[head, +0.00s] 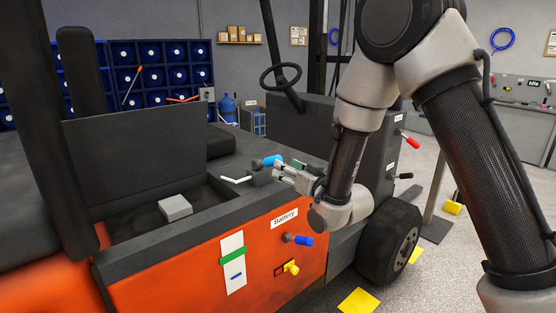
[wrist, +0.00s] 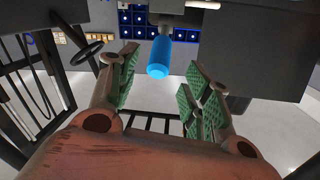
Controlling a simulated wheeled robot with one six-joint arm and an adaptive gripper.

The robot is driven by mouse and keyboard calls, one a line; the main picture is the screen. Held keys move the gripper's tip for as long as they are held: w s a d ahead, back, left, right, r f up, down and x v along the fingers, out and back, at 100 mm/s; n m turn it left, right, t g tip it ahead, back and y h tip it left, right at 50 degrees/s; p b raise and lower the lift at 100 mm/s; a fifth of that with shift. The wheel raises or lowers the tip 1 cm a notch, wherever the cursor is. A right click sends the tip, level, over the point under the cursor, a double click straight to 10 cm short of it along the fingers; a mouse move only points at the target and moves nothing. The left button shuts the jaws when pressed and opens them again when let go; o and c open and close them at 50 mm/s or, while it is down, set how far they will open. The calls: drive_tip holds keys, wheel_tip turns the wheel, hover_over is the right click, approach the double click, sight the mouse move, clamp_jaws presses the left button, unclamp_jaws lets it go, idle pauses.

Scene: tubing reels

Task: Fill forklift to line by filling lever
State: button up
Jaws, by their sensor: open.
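The orange and dark grey forklift (head: 160,283) fills much of the head view. A light blue lever handle (head: 270,160) is on its top edge, just left of my gripper (head: 286,168). In the wrist view, the light blue handle (wrist: 160,56) lies between and just ahead of the green-padded fingers of my gripper (wrist: 160,84). The gripper is open, and I see no contact. A white gauge strip (head: 233,276) with a green band and a short blue mark is on the orange side. Which lever is the filling lever cannot be told.
A dark blue lever (head: 300,240) sits below the Battery label (head: 284,217), with a yellow knob (head: 291,267) lower down. An open compartment (head: 132,220) holds a grey block (head: 175,207). A raised dark panel (head: 135,155) stands behind it. A red-handled lever (head: 411,142) is farther right.

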sight(267, 162)
drive_tip(key=x, duration=0.7)
drive_tip(key=shift+w+a+r, duration=0.2)
drive_tip(key=shift+w+r, duration=0.1)
drive_tip(key=shift+w, duration=0.05)
clamp_jaws()
